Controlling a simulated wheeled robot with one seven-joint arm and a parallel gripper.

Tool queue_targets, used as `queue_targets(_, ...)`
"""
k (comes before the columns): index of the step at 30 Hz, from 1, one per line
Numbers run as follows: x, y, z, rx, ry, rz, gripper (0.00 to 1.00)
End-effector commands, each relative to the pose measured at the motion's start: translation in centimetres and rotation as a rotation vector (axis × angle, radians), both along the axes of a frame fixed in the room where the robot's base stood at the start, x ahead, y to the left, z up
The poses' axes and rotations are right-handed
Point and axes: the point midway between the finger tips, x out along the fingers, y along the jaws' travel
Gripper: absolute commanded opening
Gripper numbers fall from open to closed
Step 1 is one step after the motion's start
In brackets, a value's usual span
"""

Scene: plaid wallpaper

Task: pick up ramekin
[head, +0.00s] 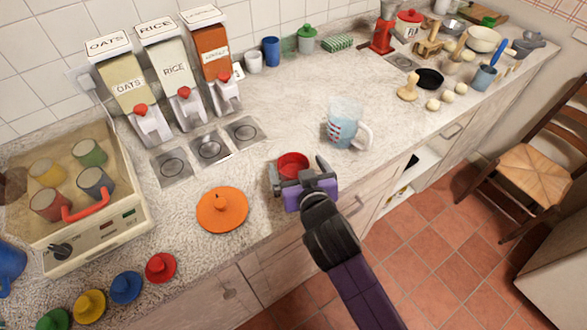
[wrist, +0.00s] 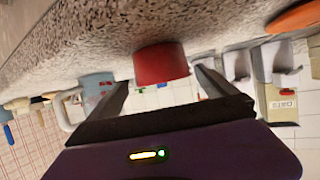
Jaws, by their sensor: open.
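The ramekin (head: 293,164) is a small red cup on the speckled counter near its front edge. In the head view my gripper (head: 298,172) is at the ramekin, with one finger to its left and one to its right. The wrist view shows the red ramekin (wrist: 161,63) ahead of the open jaws, in line with the space between the two dark fingertips (wrist: 158,82). The fingers look apart from it. The ramekin's near side is partly hidden by my gripper in the head view.
A measuring jug (head: 343,128) stands to the right of the ramekin. An orange lid (head: 222,210) lies to the left. Dispensers (head: 175,75) stand behind, and a cream box with several cups (head: 95,225) is at far left. Bare counter lies behind the ramekin.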

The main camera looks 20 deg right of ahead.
Motion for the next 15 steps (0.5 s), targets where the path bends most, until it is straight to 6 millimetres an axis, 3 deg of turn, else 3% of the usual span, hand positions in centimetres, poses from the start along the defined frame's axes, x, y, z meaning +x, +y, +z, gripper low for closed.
queue_targets(9,3.6,-0.2,-1.5,-0.001,-0.001,-0.001,0.96)
queue_targets(15,4.4,-0.4,-2.0,-0.001,0.000,0.000,0.96)
